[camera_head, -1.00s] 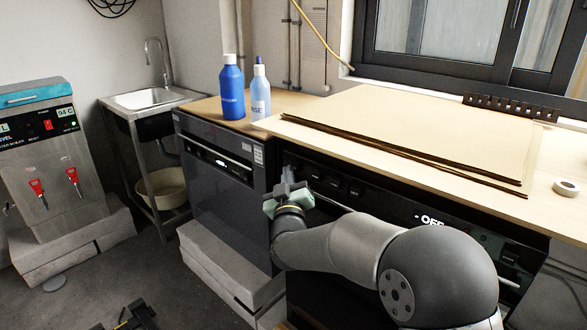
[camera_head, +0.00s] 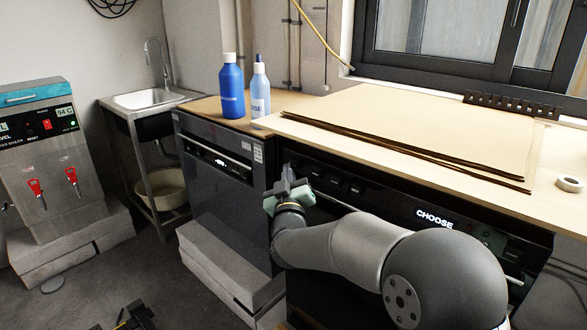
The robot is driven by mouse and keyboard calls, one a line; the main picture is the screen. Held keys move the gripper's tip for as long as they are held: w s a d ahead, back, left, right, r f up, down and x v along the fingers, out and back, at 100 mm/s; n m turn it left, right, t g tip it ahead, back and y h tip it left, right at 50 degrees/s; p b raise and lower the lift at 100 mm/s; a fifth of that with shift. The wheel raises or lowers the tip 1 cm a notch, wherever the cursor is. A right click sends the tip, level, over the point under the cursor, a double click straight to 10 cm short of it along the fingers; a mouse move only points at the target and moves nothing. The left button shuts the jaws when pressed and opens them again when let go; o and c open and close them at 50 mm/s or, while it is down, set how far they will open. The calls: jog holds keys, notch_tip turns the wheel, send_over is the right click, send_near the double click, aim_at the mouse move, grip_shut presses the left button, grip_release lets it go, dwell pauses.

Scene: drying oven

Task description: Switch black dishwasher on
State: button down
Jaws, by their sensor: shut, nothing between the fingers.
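The black dishwasher (camera_head: 470,246) stands under the wooden worktop at the right. Its front panel has several dark buttons (camera_head: 340,185) and a lit display (camera_head: 434,218) that reads "CHOOSE". My gripper (camera_head: 287,172) is shut and empty, at the left end of this panel. Its fingertips are close to the panel, and I cannot tell whether they touch it. The gripper hides the part of the panel behind it, and my arm covers much of the dishwasher's front.
A dark grey appliance (camera_head: 222,205) stands left of the dishwasher on pale blocks. A blue bottle (camera_head: 232,92) and a light blue bottle (camera_head: 260,95) stand on the worktop (camera_head: 400,120). Further left are a sink (camera_head: 150,98) and a water boiler (camera_head: 50,165).

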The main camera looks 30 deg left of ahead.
jog(key=shift+s, duration=0.1)
jog(key=s, duration=0.2)
jog(key=s+b, duration=0.1)
jog(key=s, duration=0.1)
jog(key=s+a, duration=0.1)
jog(key=s, duration=0.1)
dwell(0.4)
jog(key=shift+w, duration=0.1)
